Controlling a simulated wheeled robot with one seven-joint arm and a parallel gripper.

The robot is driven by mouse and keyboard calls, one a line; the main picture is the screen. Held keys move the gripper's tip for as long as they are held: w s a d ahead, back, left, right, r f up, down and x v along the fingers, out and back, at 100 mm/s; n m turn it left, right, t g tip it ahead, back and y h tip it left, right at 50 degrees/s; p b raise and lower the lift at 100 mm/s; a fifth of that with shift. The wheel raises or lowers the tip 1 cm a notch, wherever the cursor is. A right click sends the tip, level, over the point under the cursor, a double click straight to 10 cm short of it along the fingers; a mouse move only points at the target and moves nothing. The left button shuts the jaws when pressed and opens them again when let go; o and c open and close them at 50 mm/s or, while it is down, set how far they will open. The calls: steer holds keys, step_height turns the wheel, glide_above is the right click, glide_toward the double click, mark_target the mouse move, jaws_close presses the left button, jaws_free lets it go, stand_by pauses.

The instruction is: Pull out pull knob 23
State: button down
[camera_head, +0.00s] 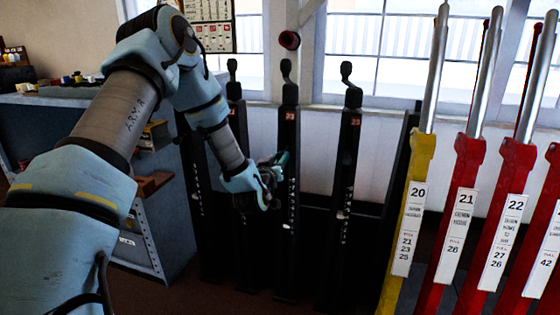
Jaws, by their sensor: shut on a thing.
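Three black posts stand in a row left of the coloured levers, each with a curved black handle on top. The middle post (288,140) has a small red tag that seems to read 23. The right post (347,165) has a similar tag, hard to read. My gripper (275,172) is low, at the left front side of the middle post, level with its middle. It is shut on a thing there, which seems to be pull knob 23. The gripper hides the held part, so I cannot tell its shape.
The left black post (236,110) is partly behind my arm. A yellow lever (415,175) marked 20 and red levers (461,190) marked 21 and 22 stand at right. A blue-grey cabinet (165,235) is at left.

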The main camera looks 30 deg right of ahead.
steer(key=shift+f, duration=0.1)
steer(key=c, duration=0.5)
jaws_free()
steer(key=shift+c, duration=0.2)
steer(key=b+v, duration=0.1)
steer(key=v, duration=1)
steer(key=shift+b, duration=0.3)
steer(key=shift+w, duration=0.1)
